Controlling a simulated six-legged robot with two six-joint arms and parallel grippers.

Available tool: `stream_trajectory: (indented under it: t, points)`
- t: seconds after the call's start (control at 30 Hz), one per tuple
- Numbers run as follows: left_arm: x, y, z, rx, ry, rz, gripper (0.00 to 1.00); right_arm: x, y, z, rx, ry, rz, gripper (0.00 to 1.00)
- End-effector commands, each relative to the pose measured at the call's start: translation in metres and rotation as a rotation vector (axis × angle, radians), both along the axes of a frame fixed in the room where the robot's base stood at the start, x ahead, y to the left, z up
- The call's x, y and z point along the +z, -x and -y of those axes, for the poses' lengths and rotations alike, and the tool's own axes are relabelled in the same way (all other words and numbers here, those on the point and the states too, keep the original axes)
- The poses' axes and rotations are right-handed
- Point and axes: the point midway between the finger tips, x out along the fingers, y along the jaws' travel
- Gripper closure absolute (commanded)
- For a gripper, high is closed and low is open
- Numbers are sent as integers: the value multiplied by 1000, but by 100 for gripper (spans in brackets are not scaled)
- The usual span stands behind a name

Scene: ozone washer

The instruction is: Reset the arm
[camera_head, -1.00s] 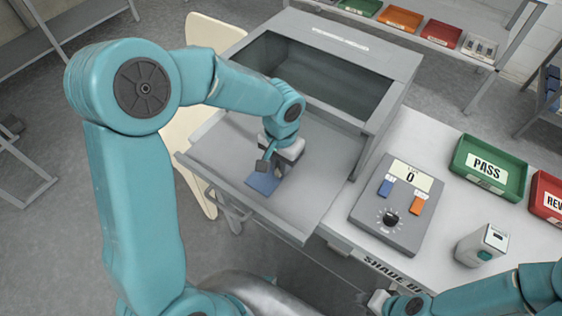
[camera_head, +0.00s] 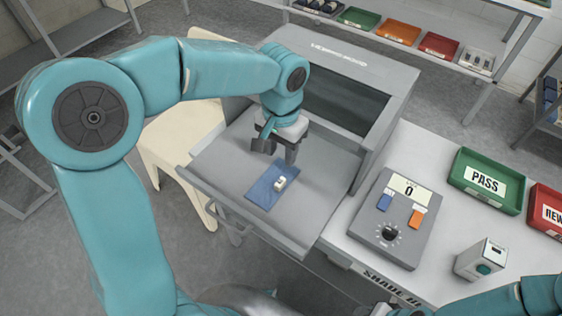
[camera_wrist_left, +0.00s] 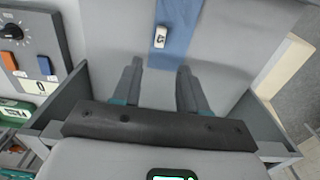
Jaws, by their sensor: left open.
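My left gripper (camera_head: 278,150) is open and empty above the pulled-out drawer (camera_head: 225,158) of the grey washer cabinet (camera_head: 395,92). In the left wrist view its two fingers (camera_wrist_left: 157,88) stand wide apart. A blue cloth or pad (camera_head: 262,193) lies flat on the drawer floor with a small white item (camera_head: 281,183) on it. The white item also shows in the left wrist view (camera_wrist_left: 160,37), beyond the fingertips and not touched by them. My right arm shows only in part at the lower right; its fingers are not clear to see.
A grey control box (camera_head: 385,225) with a dial reads 0 on the bench. A green PASS tray (camera_head: 486,205), a red tray (camera_head: 547,208) and a small white device (camera_head: 481,258) stand to the right. A cream chair (camera_head: 180,150) is beside the drawer. Shelves with coloured trays are behind.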

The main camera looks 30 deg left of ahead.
Motion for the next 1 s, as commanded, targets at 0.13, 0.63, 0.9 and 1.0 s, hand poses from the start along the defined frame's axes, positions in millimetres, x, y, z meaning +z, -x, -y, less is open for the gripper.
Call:
stream_trajectory:
  t: [0.13,0.63,0.9,1.0]
  points:
    - [13,0,0,0,0,1,57,1,0,0,0,0,0,57]
    - [14,0,0,0,0,0,57,1,0,0,0,0,0,57]
    - [57,0,0,0,0,0,57,44,0,0,0,0,0,57]
    - [74,0,0,0,0,0,57,62,0,0,0,0,0,57]
